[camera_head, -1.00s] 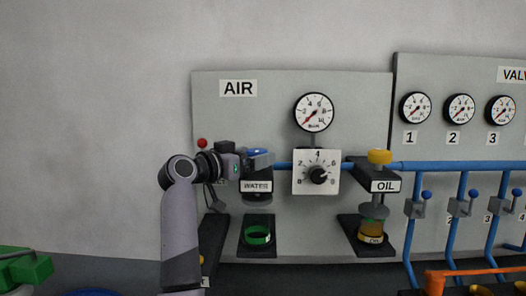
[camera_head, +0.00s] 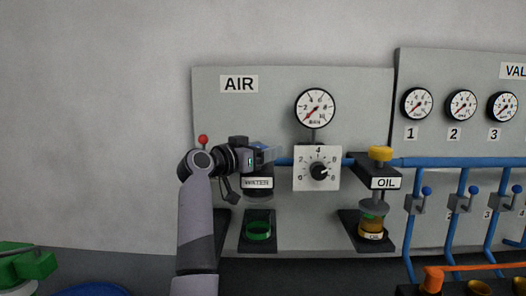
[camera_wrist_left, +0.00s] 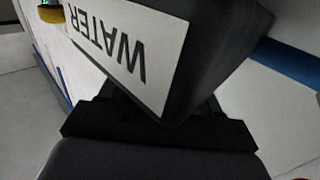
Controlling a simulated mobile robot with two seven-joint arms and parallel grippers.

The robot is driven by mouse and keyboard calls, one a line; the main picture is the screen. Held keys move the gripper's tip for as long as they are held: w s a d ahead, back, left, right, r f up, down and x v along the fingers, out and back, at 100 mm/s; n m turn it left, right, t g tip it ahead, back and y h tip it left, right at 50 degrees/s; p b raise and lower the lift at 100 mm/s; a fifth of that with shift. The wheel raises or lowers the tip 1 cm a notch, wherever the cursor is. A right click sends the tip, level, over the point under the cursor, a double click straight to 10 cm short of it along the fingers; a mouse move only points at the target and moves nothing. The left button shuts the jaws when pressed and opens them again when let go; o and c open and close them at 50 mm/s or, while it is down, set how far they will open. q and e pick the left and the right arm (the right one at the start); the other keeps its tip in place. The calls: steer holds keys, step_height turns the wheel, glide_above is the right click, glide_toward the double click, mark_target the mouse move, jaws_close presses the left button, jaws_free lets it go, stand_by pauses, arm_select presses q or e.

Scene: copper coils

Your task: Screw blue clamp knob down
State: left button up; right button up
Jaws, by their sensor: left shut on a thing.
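The blue clamp knob (camera_head: 257,146) sits on top of the dark clamp block labelled WATER (camera_head: 257,183), on the AIR panel; only a small patch of blue shows. My left gripper (camera_head: 268,154) comes in from the left at knob height and is shut on the knob, hiding most of it. In the left wrist view, the WATER label (camera_wrist_left: 130,45) and its dark block fill the upper middle, with a dark part of my gripper across the bottom; the knob cannot be made out there. A green-rimmed cup (camera_head: 257,230) stands below the clamp. My right gripper is not in view.
The pressure dial (camera_head: 315,108) and the selector knob (camera_head: 319,171) are right of the clamp. The OIL clamp with its yellow knob (camera_head: 380,153) is farther right, with blue pipes (camera_head: 450,162) beyond.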

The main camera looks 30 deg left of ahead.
arm_select(q)
steer(key=shift+f+m+g+h+b, duration=0.15)
steer(key=shift+m+g+h+b, duration=0.25)
steer(key=shift+m+h+b, duration=0.85)
steer(key=m+g+h, duration=0.1)
steer(key=h, duration=0.2)
steer(key=shift+s+d, duration=0.1)
steer(key=shift+d, duration=0.05)
steer(key=shift+s+d+r+m+g+h, duration=0.1)
steer(key=shift+m+g+h, duration=0.35)
steer(key=shift+m+h, duration=0.15)
steer(key=shift+d+r+m+g+h, duration=0.1)
steer(key=shift+m+g+h, duration=0.35)
steer(key=shift+h, duration=0.2)
steer(key=shift+s+d+m+g+h, duration=0.1)
steer(key=shift+m+g+h, duration=0.7)
steer(key=shift+g+h, duration=0.2)
steer(key=shift+m+g+h, duration=0.3)
steer(key=shift+m, duration=0.1)
steer(key=o, duration=1)
